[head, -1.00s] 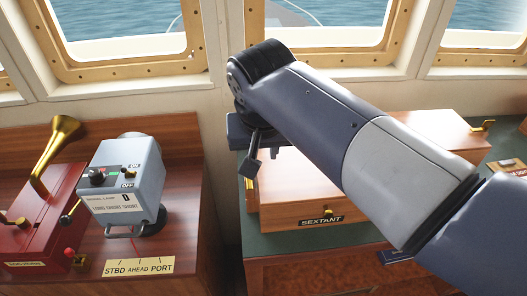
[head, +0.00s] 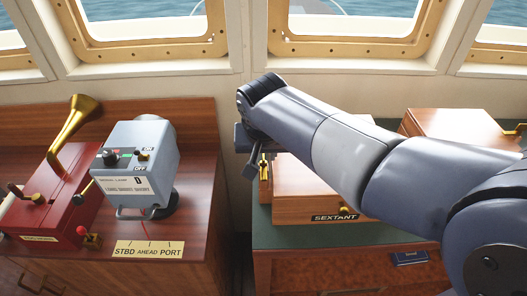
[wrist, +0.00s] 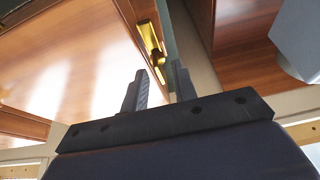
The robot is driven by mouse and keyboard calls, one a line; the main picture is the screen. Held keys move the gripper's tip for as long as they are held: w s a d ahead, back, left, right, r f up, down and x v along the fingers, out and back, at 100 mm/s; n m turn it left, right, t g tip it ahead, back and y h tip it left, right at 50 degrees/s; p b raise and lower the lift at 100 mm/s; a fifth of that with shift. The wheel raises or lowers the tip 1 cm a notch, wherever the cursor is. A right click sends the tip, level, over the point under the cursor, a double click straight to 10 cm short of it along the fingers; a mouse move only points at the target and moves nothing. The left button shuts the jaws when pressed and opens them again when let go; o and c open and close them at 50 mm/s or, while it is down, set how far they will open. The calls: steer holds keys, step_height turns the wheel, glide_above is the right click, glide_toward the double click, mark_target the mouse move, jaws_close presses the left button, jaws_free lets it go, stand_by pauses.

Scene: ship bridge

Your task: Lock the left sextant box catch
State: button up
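The wooden sextant box (head: 300,206), with a black SEXTANT label, stands on the green-topped cabinet in the head view. Its brass left catch (head: 264,168) is on its left side. My gripper (head: 254,165) is at that side, partly hidden by my arm. In the wrist view, the brass catch (wrist: 150,38) is just ahead of the fingertips, its lever pointing down toward the gap. My gripper (wrist: 160,75) is open there, with nothing visibly clamped. I cannot tell whether a finger touches the lever.
A gap separates this console from the cabinet (head: 330,268). Windows (head: 345,30) are behind. A brass fitting (head: 521,131) shows on woodwork at right.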

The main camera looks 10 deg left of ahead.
steer(key=shift+c, duration=0.6)
jaws_close()
steer(key=shift+n, duration=0.4)
steer(key=n+y, duration=0.1)
steer(key=n, duration=0.1)
steer(key=shift+d+n, duration=0.15)
steer(key=shift+n, duration=0.15)
steer(key=n+g+y, duration=0.1)
steer(key=n, duration=0.2)
steer(key=shift+w+n, duration=0.15)
steer(key=shift+n, duration=0.15)
steer(key=n+g, duration=0.1)
steer(key=n, duration=0.1)
steer(key=n+g+y, duration=0.1)
steer(key=n, duration=0.2)
steer(key=shift+w+d+f+n, duration=0.1)
steer(key=shift+n, duration=0.2)
steer(key=n+g+b, duration=0.1)
steer(key=n+g, duration=0.1)
steer(key=n, duration=0.3)
steer(key=shift+w, duration=0.15)
steer(key=shift+n, duration=0.4)
